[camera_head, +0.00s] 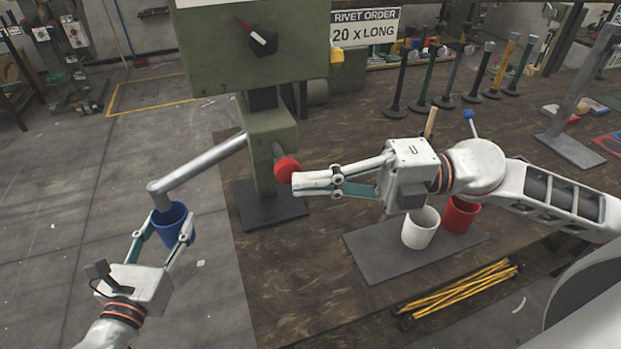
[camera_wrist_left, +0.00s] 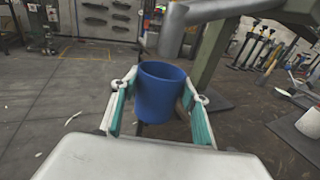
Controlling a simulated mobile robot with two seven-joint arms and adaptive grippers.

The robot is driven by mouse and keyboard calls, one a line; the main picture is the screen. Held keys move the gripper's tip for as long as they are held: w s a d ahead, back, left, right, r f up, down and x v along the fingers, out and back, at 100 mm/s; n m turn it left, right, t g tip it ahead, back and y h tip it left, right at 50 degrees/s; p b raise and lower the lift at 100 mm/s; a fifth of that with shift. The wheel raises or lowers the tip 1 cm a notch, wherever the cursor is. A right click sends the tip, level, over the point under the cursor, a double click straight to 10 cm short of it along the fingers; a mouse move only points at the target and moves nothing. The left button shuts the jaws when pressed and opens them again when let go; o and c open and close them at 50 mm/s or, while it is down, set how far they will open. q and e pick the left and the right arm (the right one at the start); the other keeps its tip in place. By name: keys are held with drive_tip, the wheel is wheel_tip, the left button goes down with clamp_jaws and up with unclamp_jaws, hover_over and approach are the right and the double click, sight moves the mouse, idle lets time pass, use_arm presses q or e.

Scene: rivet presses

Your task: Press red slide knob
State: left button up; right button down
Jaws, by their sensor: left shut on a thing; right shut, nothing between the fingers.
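The red slide knob (camera_head: 287,168) is a round knob on the side of the green rivet press (camera_head: 268,130). My right gripper (camera_head: 296,183) is shut and empty, its fingertips at the knob's lower right; they look in contact with it or very close. My left gripper (camera_head: 165,237) is shut on a blue cup (camera_head: 172,226) and holds it upright under the end of the press's grey pipe (camera_head: 200,168). In the left wrist view the blue cup (camera_wrist_left: 160,92) sits between the left fingers, below the pipe end (camera_wrist_left: 172,35). The inside of the cup is mostly hidden.
A white cup (camera_head: 420,228) and a red cup (camera_head: 460,215) stand on a grey mat (camera_head: 372,256) below my right arm. Yellow rods (camera_head: 462,288) lie at the table's front. Several upright tools (camera_head: 450,75) stand at the back. A sign (camera_head: 364,27) reads "RIVET ORDER 20 x LONG".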

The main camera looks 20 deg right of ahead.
drive_tip(key=shift+w, duration=0.3)
drive_tip(key=shift+w+d, duration=0.1)
drive_tip(key=shift+w, duration=1.85)
drive_tip(key=shift+r, duration=0.1)
drive_tip(key=s+d, duration=0.6)
drive_tip(key=d, duration=0.3)
drive_tip(key=shift+s+d, duration=0.25)
drive_tip(key=shift+s, duration=0.1)
idle(0.4)
